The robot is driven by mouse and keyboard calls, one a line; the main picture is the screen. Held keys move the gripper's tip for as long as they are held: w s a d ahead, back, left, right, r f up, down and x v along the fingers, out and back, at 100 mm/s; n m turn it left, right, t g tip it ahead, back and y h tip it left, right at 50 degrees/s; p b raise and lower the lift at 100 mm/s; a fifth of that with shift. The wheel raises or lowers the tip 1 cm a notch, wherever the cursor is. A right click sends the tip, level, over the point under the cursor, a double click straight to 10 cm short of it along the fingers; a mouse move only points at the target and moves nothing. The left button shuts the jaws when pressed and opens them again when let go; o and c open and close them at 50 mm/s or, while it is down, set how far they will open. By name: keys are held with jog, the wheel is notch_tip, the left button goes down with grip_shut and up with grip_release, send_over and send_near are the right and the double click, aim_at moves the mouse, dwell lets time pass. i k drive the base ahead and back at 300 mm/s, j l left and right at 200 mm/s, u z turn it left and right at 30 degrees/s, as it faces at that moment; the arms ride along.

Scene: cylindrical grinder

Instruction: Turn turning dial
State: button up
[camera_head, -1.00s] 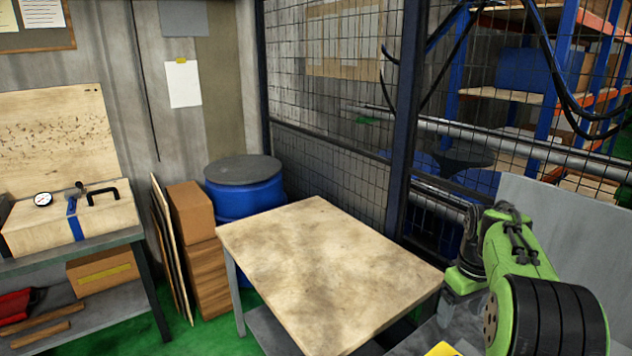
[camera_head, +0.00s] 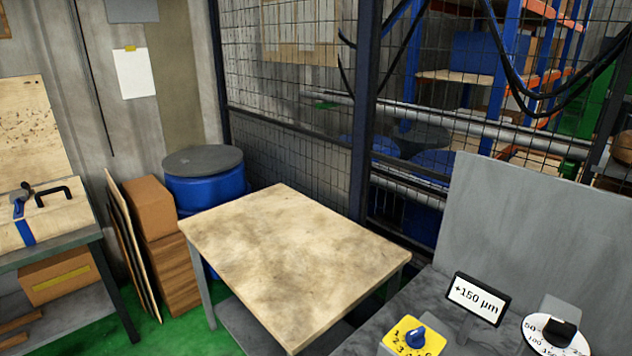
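Two dials show at the lower right. A yellow dial plate with numbers (camera_head: 401,341) carries a blue knob (camera_head: 414,337). A round white dial (camera_head: 537,326) with marks such as 50 and 100 carries a black knob (camera_head: 559,332); it stands near the bottom right corner. I cannot tell from the picture which one is the turning dial. A small display (camera_head: 477,299) between and behind them reads +150 µm. My gripper is not in view, and nothing touches either knob.
A grey machine top (camera_head: 430,290) bears the dials, with a grey upright panel (camera_head: 535,220) behind. A wooden table (camera_head: 290,260) stands left of it, empty. A blue barrel (camera_head: 205,190), boxes (camera_head: 150,205) and a mesh fence (camera_head: 290,100) stand behind.

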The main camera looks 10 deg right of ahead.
aim_at(416, 338)
jog(key=k+l+z, duration=0.1)
jog(key=z, duration=0.4)
jog(key=l+z, duration=0.45)
jog(key=i+j, duration=0.1)
jog(key=j, duration=0.4)
jog(key=i+j, duration=0.1)
jog(key=j, duration=0.35)
jog(key=i+j+u, duration=0.1)
jog(key=j, duration=0.4)
jog(key=i+j, duration=0.1)
jog(key=j, duration=0.35)
